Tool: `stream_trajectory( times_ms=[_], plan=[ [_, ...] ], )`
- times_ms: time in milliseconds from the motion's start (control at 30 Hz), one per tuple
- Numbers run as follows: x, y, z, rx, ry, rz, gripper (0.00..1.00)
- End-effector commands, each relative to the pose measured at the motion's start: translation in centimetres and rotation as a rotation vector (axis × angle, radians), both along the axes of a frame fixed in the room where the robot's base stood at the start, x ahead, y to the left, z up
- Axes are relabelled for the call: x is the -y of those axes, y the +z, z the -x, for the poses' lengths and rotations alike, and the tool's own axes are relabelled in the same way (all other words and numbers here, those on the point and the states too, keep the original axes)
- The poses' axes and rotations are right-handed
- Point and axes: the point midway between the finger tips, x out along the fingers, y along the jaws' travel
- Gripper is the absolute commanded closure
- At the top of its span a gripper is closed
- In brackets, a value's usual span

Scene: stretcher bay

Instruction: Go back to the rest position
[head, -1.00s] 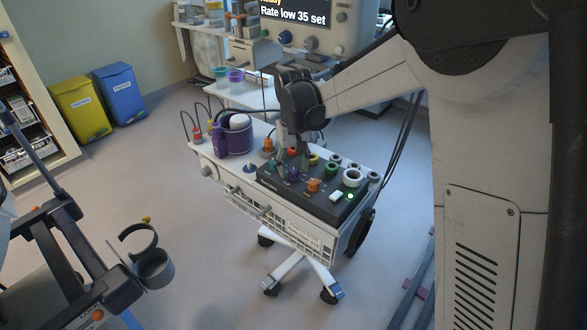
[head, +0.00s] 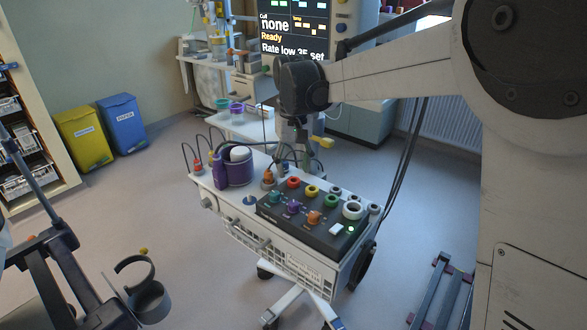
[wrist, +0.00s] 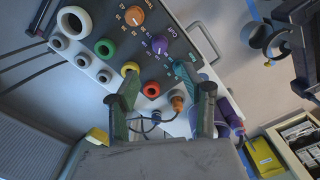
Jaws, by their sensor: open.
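My gripper (wrist: 162,105) is open and empty in the wrist view, its two fingers apart above the dark control panel (wrist: 180,58). In the head view the panel (head: 303,232) lies on top of a white cart, and my gripper hangs above its far edge, its fingertips partly hard to make out. The panel carries colored rings and knobs, among them a red ring (head: 293,182), a yellow ring (head: 312,190), a green ring (head: 331,201) and an orange knob (head: 314,217). No object is between the fingers.
A purple container (head: 238,170) stands on the cart left of the panel. A monitor (head: 300,27) is behind my arm. Yellow (head: 83,137) and blue (head: 123,123) bins stand at the back left. A dark frame with a curved cuff (head: 138,280) is at the front left. Open floor lies between.

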Motion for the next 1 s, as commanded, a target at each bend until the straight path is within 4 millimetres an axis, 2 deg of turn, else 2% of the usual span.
stream_trajectory(
  times_ms=[167,333,700,1000],
  plan=[
    [0.3,0.3,0.3,0.006,-0.004,-0.002,0.57],
    [2.4,1.9,2.2,0.048,-0.030,-0.014,0.57],
    [8.7,5.4,9.4,0.202,-0.114,-0.052,0.57],
    [13.0,6.1,15.9,0.330,-0.182,-0.075,0.57]
  ],
)
